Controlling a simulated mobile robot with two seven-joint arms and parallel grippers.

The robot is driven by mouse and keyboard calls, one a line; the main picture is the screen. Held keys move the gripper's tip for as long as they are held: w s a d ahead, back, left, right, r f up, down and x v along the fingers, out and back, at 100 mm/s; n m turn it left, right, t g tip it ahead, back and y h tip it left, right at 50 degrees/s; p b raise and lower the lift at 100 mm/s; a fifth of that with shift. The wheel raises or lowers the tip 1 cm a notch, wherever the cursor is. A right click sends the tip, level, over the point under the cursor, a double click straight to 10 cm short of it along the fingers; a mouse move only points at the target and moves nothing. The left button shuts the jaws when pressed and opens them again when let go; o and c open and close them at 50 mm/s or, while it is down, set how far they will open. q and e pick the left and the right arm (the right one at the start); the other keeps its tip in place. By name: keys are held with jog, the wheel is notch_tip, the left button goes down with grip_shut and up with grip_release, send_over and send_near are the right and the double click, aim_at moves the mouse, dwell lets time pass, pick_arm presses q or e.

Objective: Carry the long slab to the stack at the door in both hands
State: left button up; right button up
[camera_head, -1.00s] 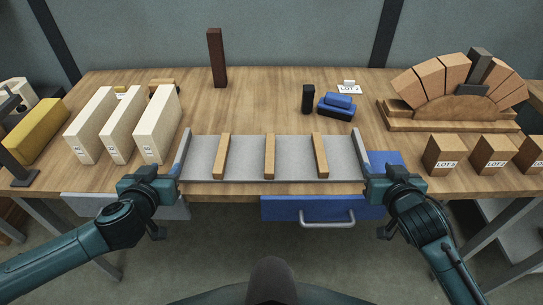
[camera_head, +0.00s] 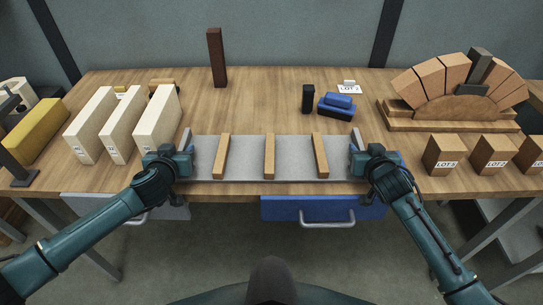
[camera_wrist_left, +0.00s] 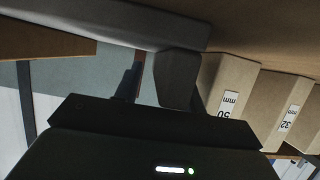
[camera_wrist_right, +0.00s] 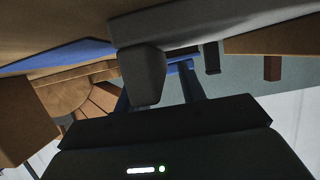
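The long slab (camera_head: 245,158) is a flat grey piece along the table's front edge. In the left wrist view a grey block (camera_wrist_left: 180,78) is close ahead, and in the right wrist view a similar grey block (camera_wrist_right: 142,75) is too. The fingertips are unclear, so whether either grips is not shown. No stack at a door is in view.
White blocks (camera_head: 121,125) stand left, beside a yellow block (camera_head: 35,131). An arch of wedge bricks (camera_head: 430,77) and labelled brown blocks (camera_head: 443,155) stand right. A dark upright post (camera_head: 216,58) is at the back. A blue drawer (camera_head: 290,208) sits below the front edge.

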pick_arm(q)
grip_shut()
pick_arm(e)
grip_shut()
dwell(1.0)
pick_arm(q)
jog(key=shift+w+r, duration=0.15)
jog(key=shift+r, duration=0.2)
pick_arm(e)
jog(key=shift+w+r, duration=0.15)
jog(key=shift+r, duration=0.25)
